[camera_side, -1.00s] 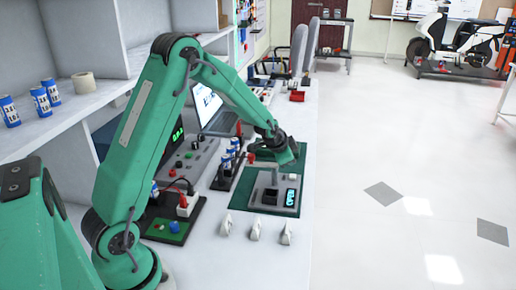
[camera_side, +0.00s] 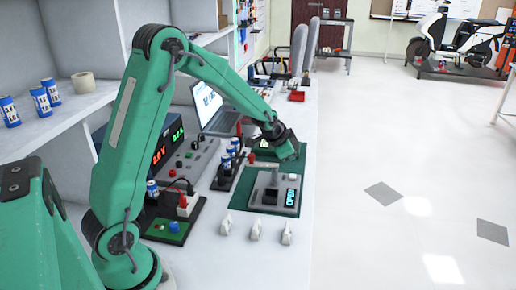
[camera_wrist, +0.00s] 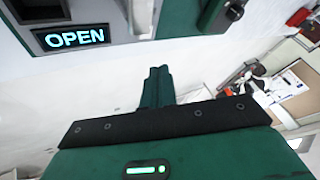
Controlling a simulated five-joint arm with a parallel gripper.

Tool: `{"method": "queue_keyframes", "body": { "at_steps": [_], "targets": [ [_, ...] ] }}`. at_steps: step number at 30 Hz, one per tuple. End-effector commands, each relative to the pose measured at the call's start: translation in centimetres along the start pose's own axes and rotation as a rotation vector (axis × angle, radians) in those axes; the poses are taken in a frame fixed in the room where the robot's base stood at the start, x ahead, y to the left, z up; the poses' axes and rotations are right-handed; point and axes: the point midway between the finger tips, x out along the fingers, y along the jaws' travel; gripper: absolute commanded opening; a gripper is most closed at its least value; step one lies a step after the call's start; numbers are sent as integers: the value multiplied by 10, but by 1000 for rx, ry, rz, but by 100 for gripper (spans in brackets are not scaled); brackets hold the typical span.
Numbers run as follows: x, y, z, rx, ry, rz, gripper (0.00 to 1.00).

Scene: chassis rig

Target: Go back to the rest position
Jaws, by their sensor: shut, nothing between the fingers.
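My gripper (camera_side: 287,152) hangs over the far part of the green mat (camera_side: 237,201), beyond the grey device with the lit OPEN display (camera_side: 291,197). In the wrist view the two green fingers of my gripper (camera_wrist: 158,72) are together with nothing between them. The grey device (camera_wrist: 128,12) shows at the top of the wrist view, with its OPEN display (camera_wrist: 75,38) at the upper left. The fingertips look apart from the device. In the side view my arm stands bent, and the fingertips are hard to make out.
A rack of blue-and-white cells (camera_side: 229,160) stands left of the mat. A power supply (camera_side: 165,152) with red and green digits is behind my arm. White clips (camera_side: 255,229) lie at the front.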

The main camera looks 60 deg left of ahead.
Motion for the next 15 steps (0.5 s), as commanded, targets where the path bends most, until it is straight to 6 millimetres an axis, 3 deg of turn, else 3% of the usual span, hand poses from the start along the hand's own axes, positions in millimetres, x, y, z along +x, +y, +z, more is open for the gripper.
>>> {"method": "queue_keyframes", "body": {
  "at_steps": [7,15],
  "targets": [
    [-63,17,-8,-64,-1,26,0],
    [-129,40,-3,-140,-13,58,0]
  ]
}}
